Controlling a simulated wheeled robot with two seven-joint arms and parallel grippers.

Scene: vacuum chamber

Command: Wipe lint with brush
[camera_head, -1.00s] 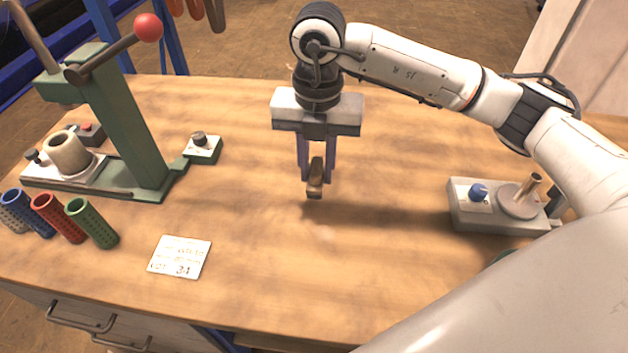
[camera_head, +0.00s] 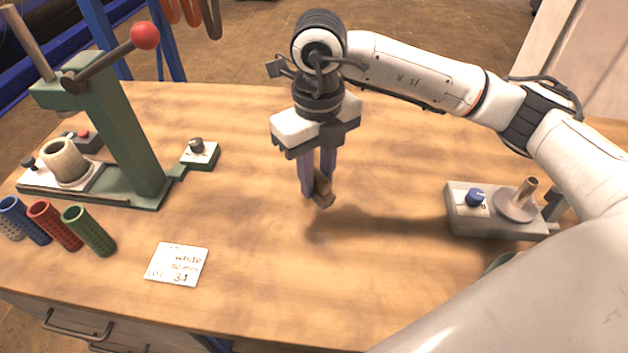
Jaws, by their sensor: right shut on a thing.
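My right gripper (camera_head: 318,186) is above the middle of the wooden bench, pointing down, its fingers shut on a small brown wooden brush (camera_head: 323,193). The brush sits between the fingertips, turned at an angle; its bristles cannot be made out. A shadow lies on the bench to the right of it, and I cannot tell for sure whether the brush touches the top. Lint cannot be made out clearly on the bench (camera_head: 260,240). My left gripper is not in view.
A green press (camera_head: 125,130) with a red-knobbed lever stands at the left. Blue, red and green perforated tubes (camera_head: 88,232) lie in front of it. A white label card (camera_head: 177,264) lies front left. A grey device with a blue knob (camera_head: 476,197) stands at the right. The middle is clear.

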